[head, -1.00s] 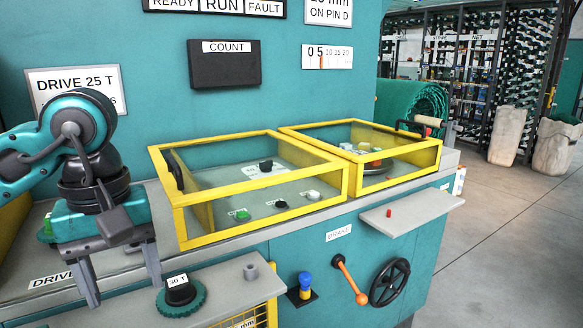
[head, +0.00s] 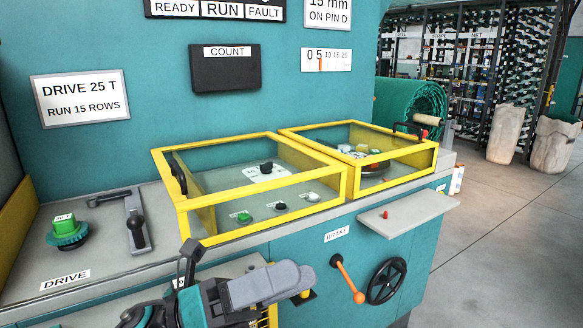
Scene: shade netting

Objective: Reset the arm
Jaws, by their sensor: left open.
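My left arm comes in from the bottom edge. My right gripper is not in view.
Two yellow-framed clear covers (head: 262,210) (head: 400,182) stand shut on the deck. A teal gear with a green top (head: 67,232) and a black lever (head: 135,222) are at left. An orange handle (head: 348,280), black handwheel (head: 387,281) and grey ledge (head: 410,212) are at right.

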